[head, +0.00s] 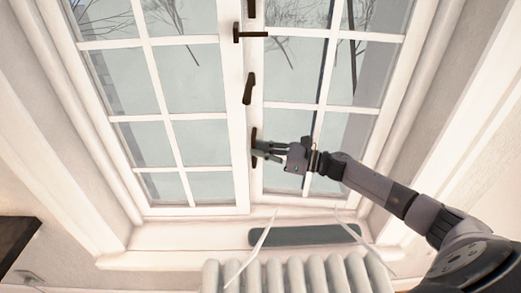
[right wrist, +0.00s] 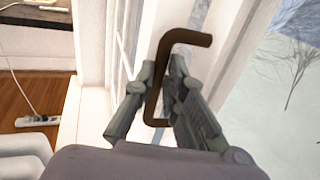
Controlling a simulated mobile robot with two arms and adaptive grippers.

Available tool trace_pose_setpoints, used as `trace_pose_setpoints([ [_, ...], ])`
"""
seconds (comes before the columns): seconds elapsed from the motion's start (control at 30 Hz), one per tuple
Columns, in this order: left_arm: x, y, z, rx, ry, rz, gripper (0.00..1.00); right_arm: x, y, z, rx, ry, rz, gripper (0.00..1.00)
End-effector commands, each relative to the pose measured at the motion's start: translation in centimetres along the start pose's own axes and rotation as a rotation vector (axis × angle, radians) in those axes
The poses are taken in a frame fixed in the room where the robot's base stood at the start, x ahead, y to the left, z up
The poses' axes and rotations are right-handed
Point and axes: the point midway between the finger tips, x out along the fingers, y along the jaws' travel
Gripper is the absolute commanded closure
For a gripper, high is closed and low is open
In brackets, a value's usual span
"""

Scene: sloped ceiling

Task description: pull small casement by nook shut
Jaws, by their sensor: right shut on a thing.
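The white-framed window has a left sash (head: 195,80) and a right sash (head: 290,85), each with several panes. Dark handles and fittings line the middle where they meet. My right gripper (head: 262,150) reaches in from the right to the lowest dark handle (head: 254,134), low on the right sash's inner edge. In the right wrist view, the brown bent handle (right wrist: 185,37) passes between the fingers of my right gripper (right wrist: 162,70), which is shut on it. I cannot tell how far the right sash stands from its frame. My left gripper is not in view.
A pale sill holds a dark flat slab (head: 305,235). A white ribbed radiator (head: 300,275) stands below it, with thin white curved strips rising near it. A dark tabletop (head: 18,240) is at the lower left. The wrist view shows wood floor (right wrist: 35,100).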

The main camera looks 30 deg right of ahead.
Motion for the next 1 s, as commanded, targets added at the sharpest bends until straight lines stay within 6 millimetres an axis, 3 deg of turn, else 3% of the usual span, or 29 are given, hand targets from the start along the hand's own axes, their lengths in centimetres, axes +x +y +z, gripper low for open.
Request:
trace_pose_setpoints([
  [0.1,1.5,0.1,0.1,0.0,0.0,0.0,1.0,-1.1,2.0,-0.6,-0.001,0.002,0.061,1.0],
  [0.3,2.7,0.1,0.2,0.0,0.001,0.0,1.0,-2.6,4.7,-0.4,-0.001,0.003,0.144,1.0],
  [0.6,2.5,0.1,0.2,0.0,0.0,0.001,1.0,-2.7,5.1,-0.3,0.002,0.005,0.158,1.0],
  [0.63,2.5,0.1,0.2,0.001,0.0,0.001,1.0,-2.7,5.1,-0.3,0.002,0.005,0.159,0.88],
  [0.9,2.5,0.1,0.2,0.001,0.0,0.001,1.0,-2.7,5.0,-0.2,0.002,0.004,0.156,0.7],
  [1.0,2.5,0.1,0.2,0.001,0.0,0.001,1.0,-2.6,5.0,-0.2,0.001,0.004,0.154,0.69],
])
